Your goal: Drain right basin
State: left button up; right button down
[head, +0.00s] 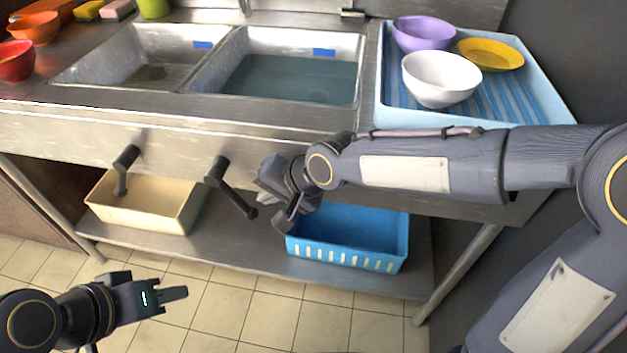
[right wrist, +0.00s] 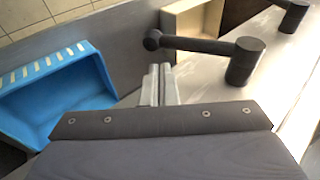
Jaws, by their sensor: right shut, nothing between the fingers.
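The right basin (head: 290,80) holds grey-blue water and has a blue label on its back wall. Below it on the sink front is a dark lever (head: 236,192), slanting down to the right; it also shows in the right wrist view (right wrist: 200,46). My right gripper (head: 268,203) is beside this lever, to its right. In the right wrist view its fingers (right wrist: 160,84) are shut and empty, close to the lever's rod; contact is unclear. The left basin (head: 140,72) has another lever (head: 123,172), hanging nearly straight down. My left gripper (head: 176,299) is low over the floor, away from the sink.
A blue basket (head: 350,250) and a cream bin (head: 140,215) stand on the lower shelf. A light-blue drying tray (head: 550,95) at the right holds a white bowl (head: 440,80), purple bowl (head: 424,35) and yellow plate (head: 490,54). Bowls and sponges sit at the left.

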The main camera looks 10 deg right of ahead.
pick_arm(q)
jog(key=shift+s+d+r+p, duration=0.1)
jog(key=shift+d+r+p, duration=0.05)
jog(key=shift+r+p, duration=0.35)
jog(key=shift+d+r+p, duration=0.1)
jog(key=shift+r+p, duration=0.2)
jog(key=shift+r, duration=0.3)
pick_arm(e)
jog(key=s+d+r, duration=0.4)
jog(key=d+r, duration=0.1)
jog(key=d, duration=0.3)
jog(key=shift+s+d+r, duration=0.15)
jog(key=shift+s+r, duration=0.05)
